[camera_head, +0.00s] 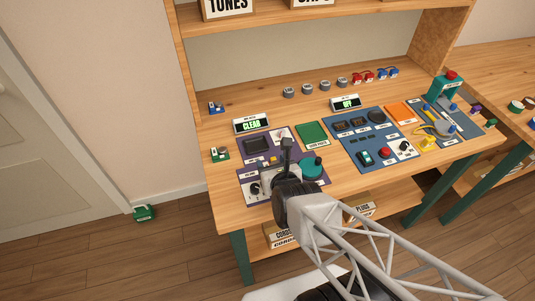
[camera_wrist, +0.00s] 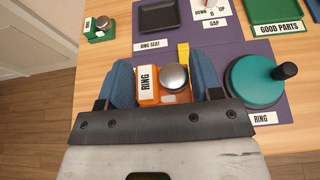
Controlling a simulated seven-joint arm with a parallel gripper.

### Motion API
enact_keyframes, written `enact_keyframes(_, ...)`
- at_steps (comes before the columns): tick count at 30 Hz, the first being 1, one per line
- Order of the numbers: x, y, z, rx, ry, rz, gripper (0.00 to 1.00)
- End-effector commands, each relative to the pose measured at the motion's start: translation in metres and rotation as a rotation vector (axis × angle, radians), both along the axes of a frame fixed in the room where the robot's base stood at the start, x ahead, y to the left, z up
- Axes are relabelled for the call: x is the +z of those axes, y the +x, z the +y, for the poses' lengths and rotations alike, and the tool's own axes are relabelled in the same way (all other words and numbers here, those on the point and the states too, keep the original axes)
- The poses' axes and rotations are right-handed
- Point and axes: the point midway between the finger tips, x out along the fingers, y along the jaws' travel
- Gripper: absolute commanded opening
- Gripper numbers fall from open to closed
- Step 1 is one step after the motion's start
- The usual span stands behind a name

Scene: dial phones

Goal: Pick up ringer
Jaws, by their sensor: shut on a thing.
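The ringer (camera_wrist: 173,78) is an orange block with a white RING label and a silver dome bell. It sits between the two blue fingers of my gripper (camera_wrist: 165,86), which is shut on it. A yellow tab shows at its far end. In the head view my gripper (camera_head: 285,160) is over the purple mat; the ringer is mostly hidden there. The black square ring seat (camera_wrist: 158,16) lies ahead on the mat, empty. A second, green-based part with a silver dome and a RING label (camera_wrist: 98,28) stands on the wood to the left.
A teal disc with a black knob (camera_wrist: 257,80) is close at right of my gripper. Bare wood is free at left.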

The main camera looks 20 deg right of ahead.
Motion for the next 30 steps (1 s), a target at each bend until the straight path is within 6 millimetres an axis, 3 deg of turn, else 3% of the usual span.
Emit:
enact_keyframes(8,0.0015,-0.0112,-0.0004,0.000,0.000,-0.002,0.30)
enact_keyframes(30,0.0019,-0.0103,-0.0009,-0.004,0.001,-0.001,0.30)
